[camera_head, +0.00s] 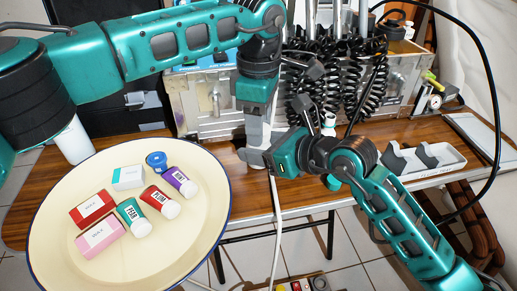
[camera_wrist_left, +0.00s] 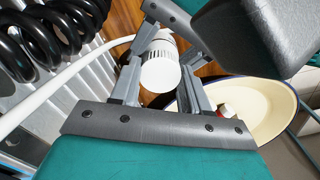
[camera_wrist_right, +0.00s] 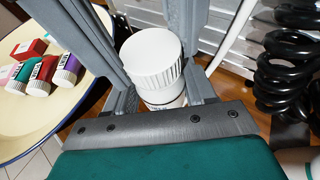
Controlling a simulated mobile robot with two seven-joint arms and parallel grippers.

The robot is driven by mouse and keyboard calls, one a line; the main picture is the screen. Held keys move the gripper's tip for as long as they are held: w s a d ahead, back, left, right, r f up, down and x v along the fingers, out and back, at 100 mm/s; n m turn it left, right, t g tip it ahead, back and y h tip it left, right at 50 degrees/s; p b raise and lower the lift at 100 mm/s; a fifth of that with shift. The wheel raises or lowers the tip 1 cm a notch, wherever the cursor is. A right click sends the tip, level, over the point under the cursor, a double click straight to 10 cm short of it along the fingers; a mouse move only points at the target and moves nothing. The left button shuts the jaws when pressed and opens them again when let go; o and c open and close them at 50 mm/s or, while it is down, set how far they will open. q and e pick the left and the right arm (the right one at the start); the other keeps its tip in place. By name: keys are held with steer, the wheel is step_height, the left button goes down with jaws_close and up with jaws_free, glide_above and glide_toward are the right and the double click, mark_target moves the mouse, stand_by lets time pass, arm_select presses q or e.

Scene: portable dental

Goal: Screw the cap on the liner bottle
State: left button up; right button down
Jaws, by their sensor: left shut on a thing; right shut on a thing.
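The liner bottle (camera_wrist_right: 166,101) is white and stands with its white ribbed cap (camera_wrist_right: 152,60) on top, as seen in the right wrist view. The cap also shows between the fingers in the left wrist view (camera_wrist_left: 160,72). My left gripper (camera_head: 256,140) comes down from above and is shut at the cap. My right gripper (camera_head: 255,158) reaches in from the right, lower down, and is shut around the bottle body. The fingers hide most of the bottle in the head view. I cannot tell whether the cap is fully seated.
A large cream tray (camera_head: 60,250) at left holds small boxes, several tubes and a blue lid (camera_head: 156,160). Black coiled hoses (camera_head: 340,85) hang from a metal unit behind the grippers. A white holder (camera_head: 440,160) is at right. A white cable hangs near the grippers.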

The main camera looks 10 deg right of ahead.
arm_select(q)
steer(key=m, duration=0.5)
steer(key=o, duration=1.2)
steer(key=shift+r, duration=2.25)
steer(key=shift+c, duration=0.5)
